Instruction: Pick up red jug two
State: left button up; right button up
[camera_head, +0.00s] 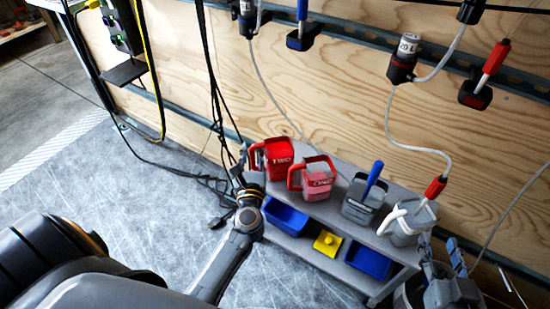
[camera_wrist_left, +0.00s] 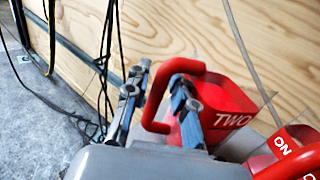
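Red jug two (camera_head: 279,157), marked "TWO", stands at the left end of the grey shelf's top (camera_head: 340,213). It also shows in the left wrist view (camera_wrist_left: 225,108), with its red loop handle facing my gripper. My left gripper (camera_head: 246,165) is at the handle side of this jug. In the left wrist view, my left gripper (camera_wrist_left: 157,103) is open, one finger outside the handle and the other appearing within the loop. Gaps show between the fingers and the handle bar. My right gripper (camera_head: 441,260) is open and empty at the lower right, apart from the jugs.
Red jug one (camera_head: 319,179) stands close to the right of jug two. A grey jug with a blue handle (camera_head: 362,202) and one with a white handle (camera_head: 404,228) stand further right. Blue bins (camera_head: 286,217) sit below. Black cables (camera_head: 208,75) hang behind the left gripper.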

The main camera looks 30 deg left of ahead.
pick_arm(q)
grip_shut()
jog(key=shift+r, duration=0.15)
dwell(0.6)
